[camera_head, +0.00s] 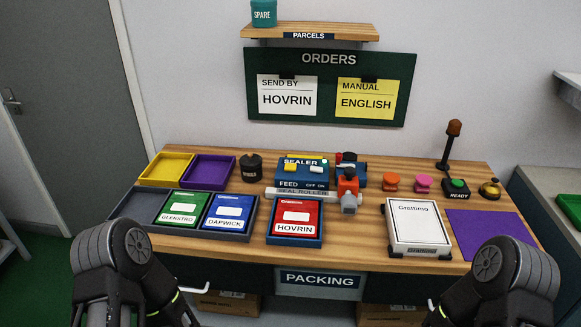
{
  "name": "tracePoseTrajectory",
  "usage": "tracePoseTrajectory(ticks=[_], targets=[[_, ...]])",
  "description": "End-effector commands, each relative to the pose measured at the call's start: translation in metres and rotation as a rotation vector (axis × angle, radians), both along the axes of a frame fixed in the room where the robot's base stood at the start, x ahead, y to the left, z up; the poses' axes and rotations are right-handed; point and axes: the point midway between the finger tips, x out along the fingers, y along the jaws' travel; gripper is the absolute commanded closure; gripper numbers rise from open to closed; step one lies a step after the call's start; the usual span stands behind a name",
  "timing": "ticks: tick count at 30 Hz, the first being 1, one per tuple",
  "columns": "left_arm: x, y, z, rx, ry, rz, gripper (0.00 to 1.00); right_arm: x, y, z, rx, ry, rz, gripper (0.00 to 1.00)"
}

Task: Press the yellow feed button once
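The yellow feed button (291,167) is on the sloped face of the blue sealer (288,175), above the word FEED. A pale switch (315,169) sits just right of it, above ON OFF. A grey seal roller strip (300,192) runs along the sealer's front. The button looks uncovered, and nothing of mine is near it. My two arms show at the lower left and lower right corners, short of the bench top. The fingers of both grippers cannot be made out.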

Motion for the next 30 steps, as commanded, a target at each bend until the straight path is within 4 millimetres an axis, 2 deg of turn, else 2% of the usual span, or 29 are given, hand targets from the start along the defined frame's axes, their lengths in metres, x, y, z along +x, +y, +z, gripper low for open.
tracePoseTrajectory(ticks=[1, 13, 30], targets=[[0.0, 0.0, 0.0, 0.0, 0.0, 0.0, 0.69, 0.0, 0.0, 0.0, 0.0, 0.0, 0.0, 1.0], [0.0, 0.0, 0.0, 0.0, 0.0, 0.0, 1.0, 0.0, 0.0, 0.0, 0.0, 0.0, 0.0, 1.0], [0.0, 0.0, 0.0, 0.0, 0.0, 0.0, 1.0, 0.0, 0.0, 0.0, 0.0, 0.0, 0.0, 1.0]])
